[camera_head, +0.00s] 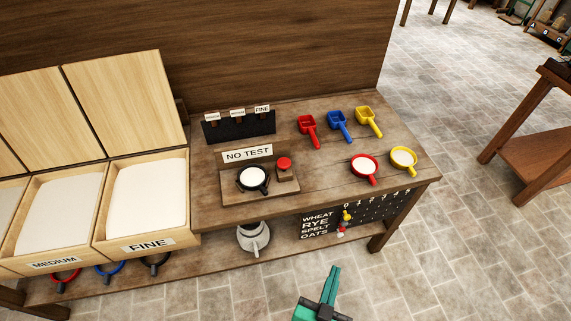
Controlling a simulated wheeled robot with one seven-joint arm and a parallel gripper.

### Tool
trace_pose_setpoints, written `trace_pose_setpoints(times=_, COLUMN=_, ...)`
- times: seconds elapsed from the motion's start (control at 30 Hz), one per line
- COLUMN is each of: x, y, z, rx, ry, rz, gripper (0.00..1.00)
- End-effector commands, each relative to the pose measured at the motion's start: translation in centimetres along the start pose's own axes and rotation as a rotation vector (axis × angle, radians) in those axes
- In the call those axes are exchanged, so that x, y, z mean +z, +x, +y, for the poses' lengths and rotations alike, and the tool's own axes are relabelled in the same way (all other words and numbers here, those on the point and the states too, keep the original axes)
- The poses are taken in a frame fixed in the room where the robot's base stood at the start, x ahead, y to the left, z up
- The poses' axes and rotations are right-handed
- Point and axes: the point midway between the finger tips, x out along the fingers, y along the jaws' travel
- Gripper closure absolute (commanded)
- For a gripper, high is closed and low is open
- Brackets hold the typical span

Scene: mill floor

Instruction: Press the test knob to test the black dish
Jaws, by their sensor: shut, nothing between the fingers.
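The black dish (252,181) sits on the wooden test stand on the bench, filled with white flour. The red test knob (284,164) stands on a small block just right of the dish. A sign reading NO TEST (248,154) stands behind them. My gripper (332,272) is in front of the bench at the bottom of the picture, over the floor, shut and empty. It is well apart from the knob.
A red dish (365,167) and a yellow dish (403,159), both filled, stand to the right. Red (308,131), blue (341,126) and yellow (369,121) scoops lie behind. Flour bins (153,243) are at left.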

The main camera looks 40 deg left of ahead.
Motion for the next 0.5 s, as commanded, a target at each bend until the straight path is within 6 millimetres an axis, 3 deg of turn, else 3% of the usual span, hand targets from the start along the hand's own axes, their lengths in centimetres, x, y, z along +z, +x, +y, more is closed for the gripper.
trace_pose_setpoints(times=0.03, x=-1.1, y=1.7, z=-0.8, rx=-0.033, ry=-0.006, rz=0.008, gripper=1.00)
trace_pose_setpoints(times=0.2, x=-4.1, y=6.3, z=-4.2, rx=-0.153, ry=-0.029, rz=0.001, gripper=1.00)
trace_pose_setpoints(times=0.5, x=-11.2, y=11.8, z=-12.2, rx=-0.400, ry=-0.106, rz=0.006, gripper=1.00)
